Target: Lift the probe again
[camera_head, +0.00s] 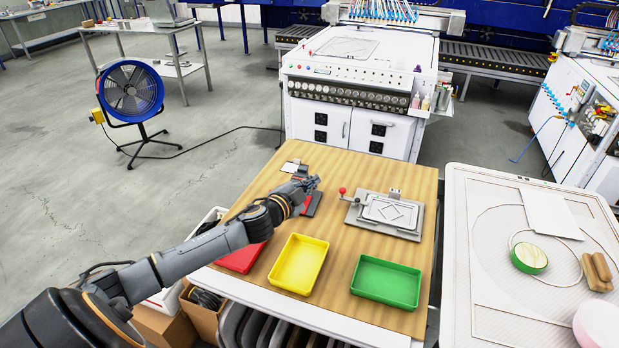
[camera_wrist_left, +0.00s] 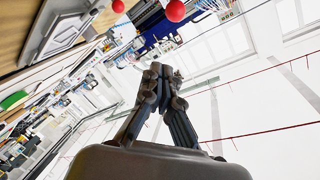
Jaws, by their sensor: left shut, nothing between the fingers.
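My left gripper (camera_head: 312,182) reaches over the wooden table top and is shut and empty. In the left wrist view its fingers (camera_wrist_left: 161,72) meet at the tips with nothing between them. I cannot pick out the probe for certain. Two red balls (camera_wrist_left: 176,11) show at the top of the left wrist view. A dark device with a red part (camera_head: 311,203) lies partly hidden behind the gripper. My right gripper is out of view.
Red (camera_head: 240,259), yellow (camera_head: 299,264) and green (camera_head: 387,283) trays line the table's front; my left arm partly covers the red one. Small dark and white items (camera_head: 292,166) lie at the back left. A white machine (camera_head: 358,90) stands behind the table (camera_head: 385,172).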

